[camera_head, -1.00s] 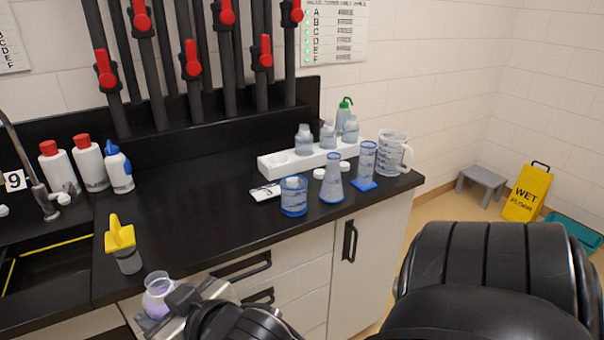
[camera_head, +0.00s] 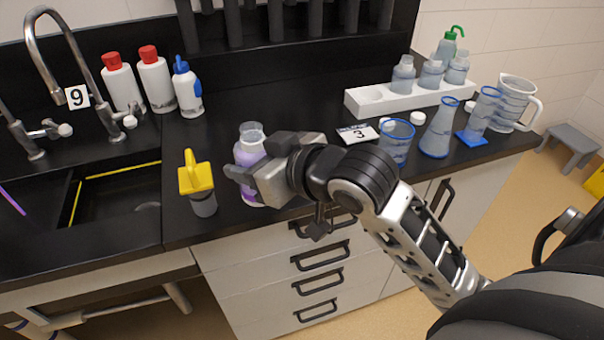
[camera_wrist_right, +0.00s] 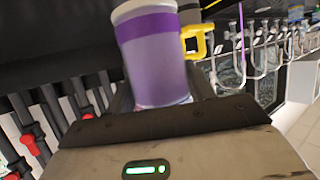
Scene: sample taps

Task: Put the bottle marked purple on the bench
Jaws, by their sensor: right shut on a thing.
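The bottle marked purple (camera_head: 248,152) is a clear bottle with purple contents and a purple band. It stands about upright at the front edge of the black bench (camera_head: 290,110); I cannot tell whether its base touches the top. My right gripper (camera_head: 252,174) is shut on it from the right. In the right wrist view the bottle (camera_wrist_right: 152,55) sits between the fingers, its purple band clear. My left gripper is not in view.
A yellow-topped grey object (camera_head: 200,185) stands close left of the bottle, beside the sink (camera_head: 115,200). A blue-rimmed beaker (camera_head: 397,140), a flask (camera_head: 440,128) and a white rack (camera_head: 415,98) stand to the right. The bench behind the bottle is clear.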

